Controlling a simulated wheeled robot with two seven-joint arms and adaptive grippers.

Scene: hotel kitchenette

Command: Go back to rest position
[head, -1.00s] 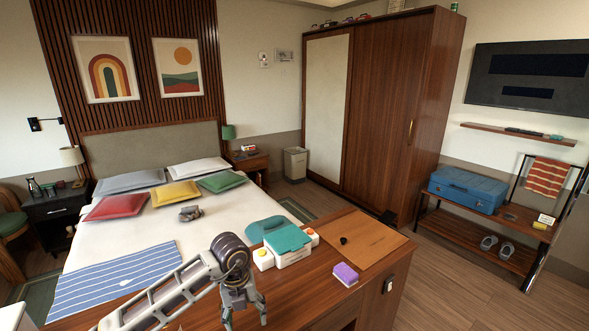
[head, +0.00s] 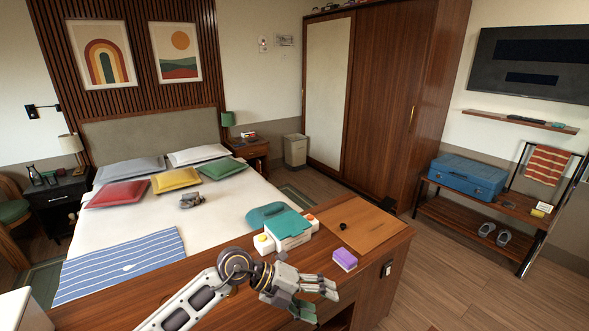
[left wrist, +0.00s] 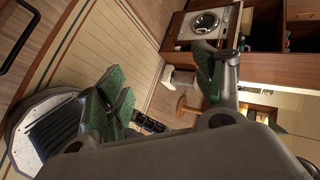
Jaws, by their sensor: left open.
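My left gripper (head: 318,300) is in front of the wooden counter (head: 190,268), below the purple sponge, with its fingers pointing right. It is open and holds nothing. In the left wrist view my left gripper (left wrist: 165,90) shows its green finger pads wide apart, with no object between them. Beyond them are the floor and a washing machine (left wrist: 205,22). My right gripper is not in view.
On the counter are a purple sponge (head: 345,259), a teal-and-white box (head: 288,232) and a brown board (head: 360,229). A bed (head: 215,215) lies behind it. A bench with a blue case (head: 468,176) stands right. The floor (head: 470,280) at right is clear.

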